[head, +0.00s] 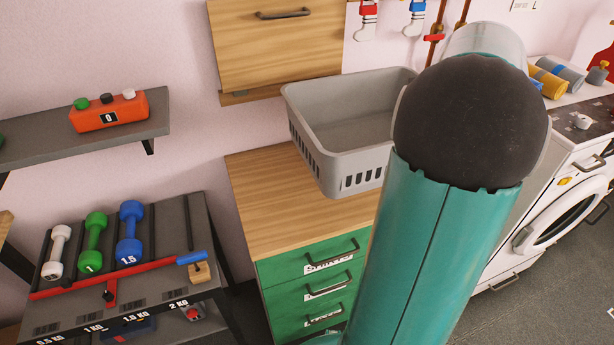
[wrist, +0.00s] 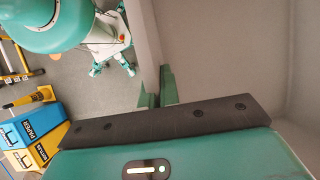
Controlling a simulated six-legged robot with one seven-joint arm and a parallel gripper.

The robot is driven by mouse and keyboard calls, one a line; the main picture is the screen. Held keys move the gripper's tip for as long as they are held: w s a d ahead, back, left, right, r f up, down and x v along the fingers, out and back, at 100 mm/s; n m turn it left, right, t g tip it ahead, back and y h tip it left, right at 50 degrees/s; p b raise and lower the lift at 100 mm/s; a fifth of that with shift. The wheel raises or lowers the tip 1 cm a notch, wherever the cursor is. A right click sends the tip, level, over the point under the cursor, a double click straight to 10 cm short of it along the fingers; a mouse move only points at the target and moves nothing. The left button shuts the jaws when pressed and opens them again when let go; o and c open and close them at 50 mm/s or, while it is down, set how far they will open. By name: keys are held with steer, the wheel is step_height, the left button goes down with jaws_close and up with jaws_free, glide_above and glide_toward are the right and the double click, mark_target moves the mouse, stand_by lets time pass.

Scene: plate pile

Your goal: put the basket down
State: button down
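The grey plastic basket (head: 352,158) is upright and looks empty, with slotted sides. In the head view it is over the wooden top (head: 275,205) of the green-drawer cabinet; I cannot tell whether its base touches the top. My arm covers the basket's right end and hides my gripper in that view. In the wrist view, my gripper (wrist: 157,92) has its two teal fingers on either side of the basket's grey wall (wrist: 148,45), closed on it. The basket's inside fills the right of that view.
A wooden wall cabinet (head: 278,45) hangs behind the basket. A washing machine (head: 560,205) stands at the right. A dumbbell rack (head: 165,270) and a shelf (head: 80,140) are at the left. The cabinet top's left front is bare. Blue and yellow bins (wrist: 35,135) stand on the floor.

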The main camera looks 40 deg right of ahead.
mark_target(370, 159)
steer(key=w+a+f, duration=0.1)
steer(key=a, duration=0.1)
steer(key=w+a+f, duration=0.1)
steer(key=w+a, duration=0.1)
steer(key=a, duration=0.1)
steer(key=w+a+f, duration=0.2)
steer(key=shift+a, duration=0.4)
steer(key=x, duration=0.5)
steer(key=shift+w+a+r, duration=0.2)
steer(key=shift+w+a, duration=0.2)
steer(key=shift+w, duration=0.05)
steer(key=shift+w+a+f, duration=0.2)
steer(key=shift+a+f, duration=0.15)
steer(key=shift+f, duration=0.15)
step_height(370, 159, down, 4)
steer(key=shift+w+a+r, duration=0.1)
steer(key=shift+w+a, duration=0.05)
steer(key=shift+w, duration=0.05)
steer(key=shift+a, duration=0.1)
steer(key=c, duration=2)
jaws_free()
steer(key=shift+c, duration=0.2)
steer(key=o, duration=0.4)
